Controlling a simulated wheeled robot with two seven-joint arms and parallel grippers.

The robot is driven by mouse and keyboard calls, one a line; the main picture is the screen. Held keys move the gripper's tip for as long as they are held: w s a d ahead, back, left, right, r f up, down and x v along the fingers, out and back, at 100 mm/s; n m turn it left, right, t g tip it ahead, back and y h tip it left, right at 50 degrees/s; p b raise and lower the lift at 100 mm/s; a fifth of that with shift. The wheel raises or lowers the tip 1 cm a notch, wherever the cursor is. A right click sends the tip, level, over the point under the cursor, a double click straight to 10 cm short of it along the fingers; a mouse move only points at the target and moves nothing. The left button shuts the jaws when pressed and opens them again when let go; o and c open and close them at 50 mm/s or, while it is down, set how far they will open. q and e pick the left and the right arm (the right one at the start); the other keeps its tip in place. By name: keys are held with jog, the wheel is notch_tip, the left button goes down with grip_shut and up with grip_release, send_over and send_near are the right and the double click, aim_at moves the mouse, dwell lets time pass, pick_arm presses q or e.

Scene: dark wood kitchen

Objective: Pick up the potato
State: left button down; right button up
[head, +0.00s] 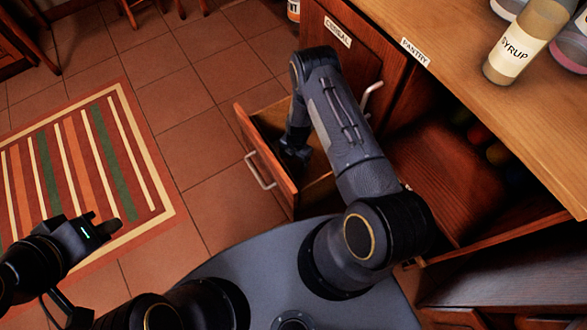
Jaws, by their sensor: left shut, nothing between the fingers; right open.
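I cannot make out a potato in the head view. My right arm reaches into an open wooden drawer (268,160), and my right gripper (295,153) is down inside it, partly hidden by the arm and the drawer front. Its fingers are dark and hard to see, and the drawer's contents are mostly hidden. My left gripper (105,226) is shut and empty, above the floor near the striped rug.
The striped rug (168,211) lies on the tiled floor at left. At right, an open pantry compartment holds several round items (497,154) in shadow. A syrup bottle (525,45) stands on the wooden counter (455,60). The floor beyond the drawer is clear.

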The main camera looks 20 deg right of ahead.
aim_at(293, 165)
jog(key=f+b, duration=0.2)
jog(key=f, duration=0.3)
jog(key=shift+a+f, duration=0.15)
jog(key=shift+a, duration=0.05)
jog(key=shift+c, duration=0.2)
jog(key=c, duration=1.1)
